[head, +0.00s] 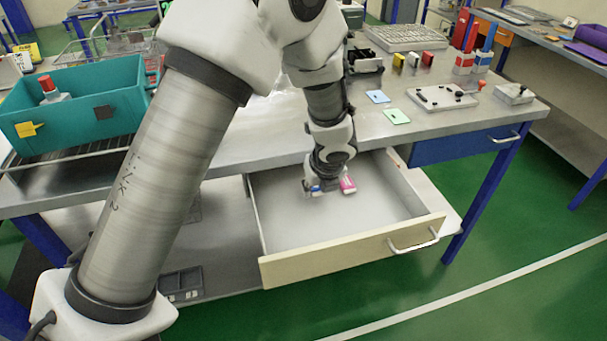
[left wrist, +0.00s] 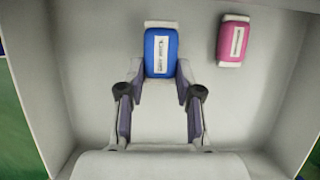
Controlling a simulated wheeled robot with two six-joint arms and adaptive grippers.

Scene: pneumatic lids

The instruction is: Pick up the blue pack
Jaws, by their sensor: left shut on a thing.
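The blue pack (left wrist: 161,52) has a white label and lies in the open drawer, between the fingertips of my left gripper (left wrist: 159,82). My left gripper is shut on it, with the fingers at its two sides near its lower end. In the head view only a small bit of blue shows beneath my left gripper (head: 320,186); the rest is hidden by the gripper. I cannot tell whether the pack still touches the drawer floor. My right gripper is not in view.
A pink pack (left wrist: 233,41) lies to the right of the blue one, apart from it. The drawer (head: 350,240) is pulled out below the workbench (head: 440,132), and its walls surround my gripper. A teal crate (head: 72,122) stands on the bench at left. The drawer floor is otherwise clear.

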